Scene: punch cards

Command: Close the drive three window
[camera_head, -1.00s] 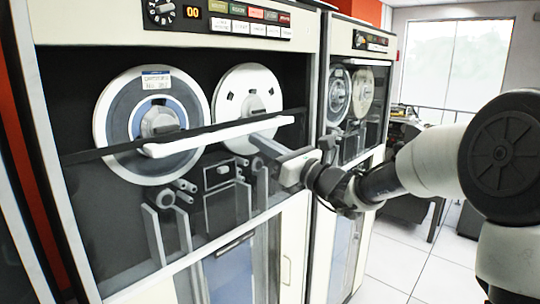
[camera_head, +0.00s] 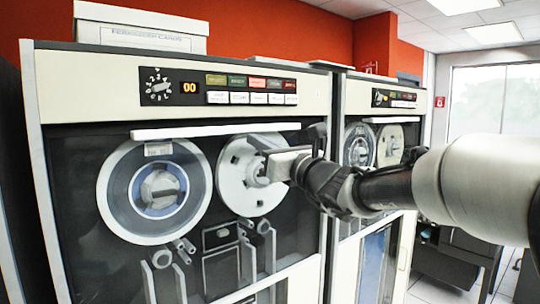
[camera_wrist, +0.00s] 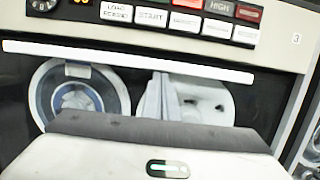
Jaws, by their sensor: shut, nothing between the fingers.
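The drive three window is a glass pane with a long white handle bar (camera_head: 215,131) along its top edge. The bar now lies level just below the drive's cream control panel (camera_head: 320,90). It also shows in the wrist view (camera_wrist: 130,61), with a small "3" label (camera_wrist: 296,38) on the panel above right. My gripper (camera_head: 270,163) is shut and empty. It is in front of the right tape reel (camera_head: 232,178), below the bar's right part and apart from it. Its fingers show in the wrist view (camera_wrist: 158,96), also below the bar.
The left tape reel (camera_head: 155,192) is behind the glass. A second tape drive (camera_head: 375,150) stands close on the right. A white box (camera_head: 140,28) sits on top of the nearer drive. Open floor shows at the far right.

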